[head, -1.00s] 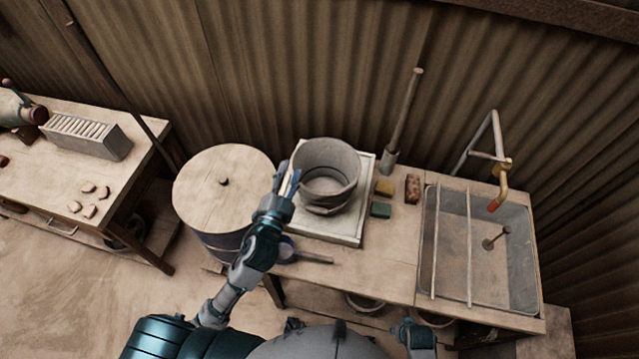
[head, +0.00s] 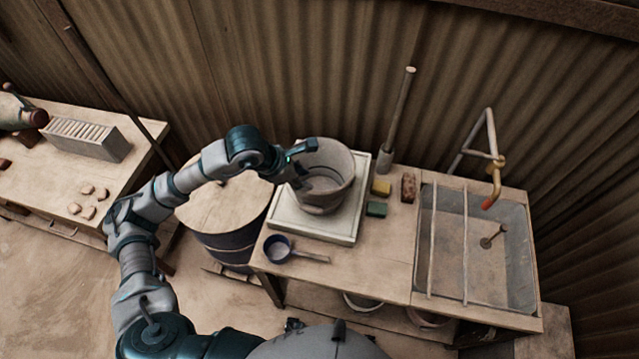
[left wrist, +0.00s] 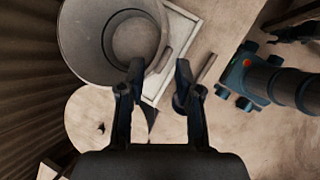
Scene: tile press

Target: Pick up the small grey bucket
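The small grey bucket (head: 340,188) stands on a pale square board (head: 318,229) on the wooden table. In the left wrist view the bucket (left wrist: 88,48) fills the upper left, and its open mouth and inner floor show. My left gripper (head: 308,150) is at the bucket's upper left rim in the head view. In the left wrist view its fingers (left wrist: 160,68) are spread apart. The left finger overlaps the bucket's edge and the right finger is outside it. I cannot tell whether the rim is between them or touched. My right gripper is not in view.
A dark drum (head: 225,248) with a wooden lid stands left of the table. A blue ladle (head: 278,248) lies in front of the board. A yellow block (head: 381,188), a green block (head: 377,209) and a brown brick (head: 408,187) sit to the right, near a sink (head: 520,275).

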